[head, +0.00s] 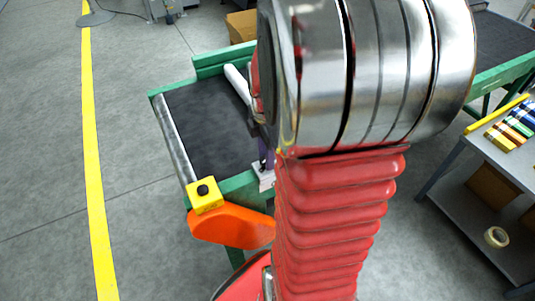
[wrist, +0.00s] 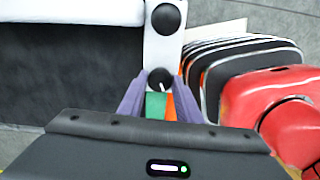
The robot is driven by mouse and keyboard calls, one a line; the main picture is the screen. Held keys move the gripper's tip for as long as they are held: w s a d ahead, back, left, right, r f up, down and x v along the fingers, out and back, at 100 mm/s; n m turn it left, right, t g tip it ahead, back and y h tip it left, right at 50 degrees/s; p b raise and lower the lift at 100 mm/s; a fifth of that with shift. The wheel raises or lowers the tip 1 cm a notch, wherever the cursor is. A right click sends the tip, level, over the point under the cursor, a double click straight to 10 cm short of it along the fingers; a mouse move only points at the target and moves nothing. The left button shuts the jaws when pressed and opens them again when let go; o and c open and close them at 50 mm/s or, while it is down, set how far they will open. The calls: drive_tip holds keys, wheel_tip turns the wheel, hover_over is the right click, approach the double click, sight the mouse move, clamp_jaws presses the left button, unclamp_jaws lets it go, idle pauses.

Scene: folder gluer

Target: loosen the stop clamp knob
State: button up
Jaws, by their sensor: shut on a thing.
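In the wrist view, the black stop clamp knob (wrist: 159,80) with a white pointer line sits at the near end of a white bracket (wrist: 163,47). The two purple fingers of my gripper (wrist: 159,84) are shut on the knob, one on each side. A second round black part (wrist: 166,18) is further up the bracket, apart from the fingers. In the head view, my arm hides the knob and most of my gripper; only a bit of purple finger (head: 264,153) shows beside the green conveyor frame. A white bar (head: 237,82) lies across the dark belt (head: 205,125).
A yellow box with a black button (head: 204,194) and an orange cover (head: 232,226) are at the conveyor's near corner. A grey cart (head: 480,190) with coloured items stands at the right.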

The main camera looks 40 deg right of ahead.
drive_tip(key=n, duration=0.6)
drive_tip(key=shift+n, duration=0.3)
drive_tip(key=shift+s, duration=0.1)
drive_tip(key=o, duration=1.1)
drive_tip(key=shift+c, duration=0.2)
drive_tip(key=shift+r, duration=0.5)
wheel_tip(320, 180, up, 13)
drive_tip(key=shift+f, duration=0.15)
